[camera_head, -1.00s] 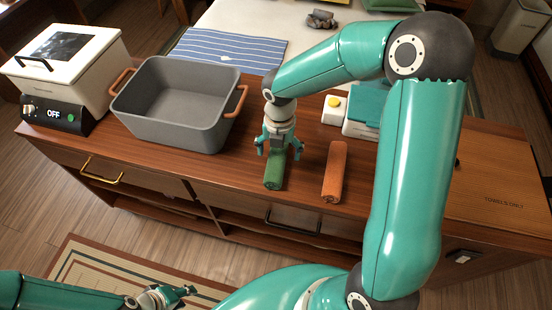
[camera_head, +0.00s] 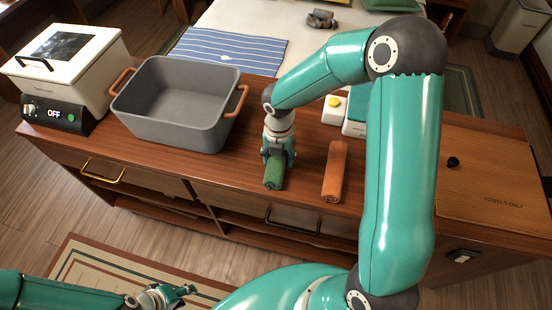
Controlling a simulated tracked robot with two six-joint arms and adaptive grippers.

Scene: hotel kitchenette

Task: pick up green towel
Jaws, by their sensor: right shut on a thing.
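The green towel (camera_head: 274,174) is a rolled cylinder lying on the wooden counter in the middle of the camera_head view. My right gripper (camera_head: 279,158) comes down on it from above and is shut on its far half, with the fingers on either side. The towel's near end shows and appears to rest on the counter. My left gripper (camera_head: 172,294) is low at the lower left, in front of the counter and far from the towel. Its fingers are small and whether they are open is unclear.
An orange rolled towel (camera_head: 334,172) lies just right of the green one. A grey bin (camera_head: 180,129) with orange handles stands to the left, beside a white appliance (camera_head: 70,65) reading OFF. A wooden lid marked "TOWELS ONLY" (camera_head: 490,178) is at right. A white box with a yellow button (camera_head: 334,108) stands behind.

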